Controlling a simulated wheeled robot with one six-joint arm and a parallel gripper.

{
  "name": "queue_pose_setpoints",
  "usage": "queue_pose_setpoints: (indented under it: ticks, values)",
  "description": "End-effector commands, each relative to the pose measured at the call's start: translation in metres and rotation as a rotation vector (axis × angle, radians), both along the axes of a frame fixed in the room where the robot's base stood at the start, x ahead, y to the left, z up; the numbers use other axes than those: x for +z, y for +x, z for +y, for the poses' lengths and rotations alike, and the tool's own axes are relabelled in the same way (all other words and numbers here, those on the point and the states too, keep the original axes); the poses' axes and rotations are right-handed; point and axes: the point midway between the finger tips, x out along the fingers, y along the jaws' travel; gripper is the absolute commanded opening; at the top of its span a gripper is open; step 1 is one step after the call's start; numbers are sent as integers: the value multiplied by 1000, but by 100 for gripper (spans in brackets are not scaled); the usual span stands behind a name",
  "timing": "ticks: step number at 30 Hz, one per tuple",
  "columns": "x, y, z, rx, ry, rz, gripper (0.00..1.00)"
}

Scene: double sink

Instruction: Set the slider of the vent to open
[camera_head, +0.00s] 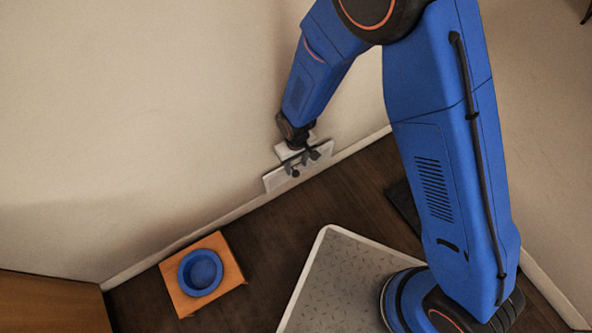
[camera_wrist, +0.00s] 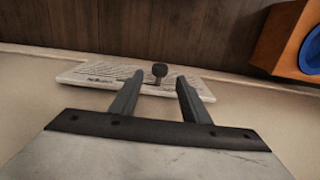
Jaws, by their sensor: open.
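The vent (camera_head: 272,182) is a pale slatted plate low on the wall, just above the baseboard; it also shows in the wrist view (camera_wrist: 85,72). Its slider (camera_wrist: 159,71) is a small dark round knob standing out from the plate, and it shows in the head view (camera_head: 295,173) too. My gripper (camera_head: 304,159) is close to the vent and open. In the wrist view my gripper (camera_wrist: 158,93) has its two fingers apart, with the knob seen between them and a little beyond the tips. I cannot tell whether a finger touches the plate.
A blue bowl (camera_head: 201,272) sits on a small orange stand (camera_head: 236,271) on the dark wooden floor, left of the vent in the head view. The stand shows at the upper right in the wrist view (camera_wrist: 277,42). Floor (camera_head: 275,235) in front of the vent is clear.

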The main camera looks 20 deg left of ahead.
Motion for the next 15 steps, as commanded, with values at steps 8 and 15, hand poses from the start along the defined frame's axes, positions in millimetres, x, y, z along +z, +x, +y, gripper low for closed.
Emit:
queue_pose_setpoints:
  ticks: [8, 15]
  values:
    - [-37, 0, 0, 0, -1, 1, 42]
    - [-50, 0, 0, 0, 0, 0, 42]
